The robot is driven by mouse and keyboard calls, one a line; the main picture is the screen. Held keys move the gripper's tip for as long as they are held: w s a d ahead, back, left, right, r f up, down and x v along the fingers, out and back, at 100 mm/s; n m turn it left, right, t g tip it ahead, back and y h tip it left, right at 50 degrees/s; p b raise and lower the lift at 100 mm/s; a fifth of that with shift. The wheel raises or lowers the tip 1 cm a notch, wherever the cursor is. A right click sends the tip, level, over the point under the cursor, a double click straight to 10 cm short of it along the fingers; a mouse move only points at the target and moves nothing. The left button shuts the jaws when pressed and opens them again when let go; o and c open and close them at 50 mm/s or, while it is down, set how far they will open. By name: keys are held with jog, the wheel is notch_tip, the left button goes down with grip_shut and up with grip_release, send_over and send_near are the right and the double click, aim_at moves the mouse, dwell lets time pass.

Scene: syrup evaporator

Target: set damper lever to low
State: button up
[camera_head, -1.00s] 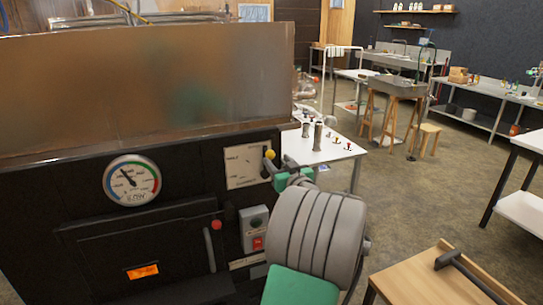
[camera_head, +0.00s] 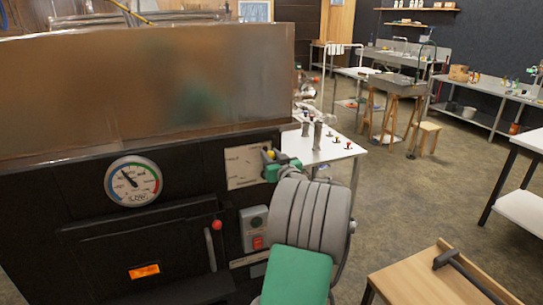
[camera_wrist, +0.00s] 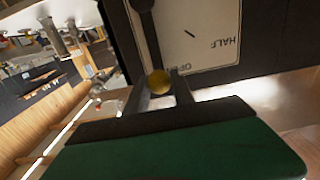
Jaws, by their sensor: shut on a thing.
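The damper lever has a dark arm and a yellow ball knob (camera_wrist: 159,82). In the wrist view my gripper (camera_wrist: 161,90) is shut on the knob, with a finger on each side. The lever's label plate (camera_wrist: 205,32) is white, with "HALF" and a partly hidden "OPEN" readable. In the head view the plate (camera_head: 246,166) is on the black front of the evaporator, and the knob (camera_head: 270,154) is at its right edge. My gripper (camera_head: 275,160) there is partly hidden by my own arm.
A round dial gauge (camera_head: 133,181) and a firebox door with a red-knobbed handle (camera_head: 217,225) are left of and below the plate. A switch box with a red button (camera_head: 257,242) is just below. A white table (camera_head: 335,150) stands behind on the right.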

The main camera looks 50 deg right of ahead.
grip_shut()
dwell(0.8)
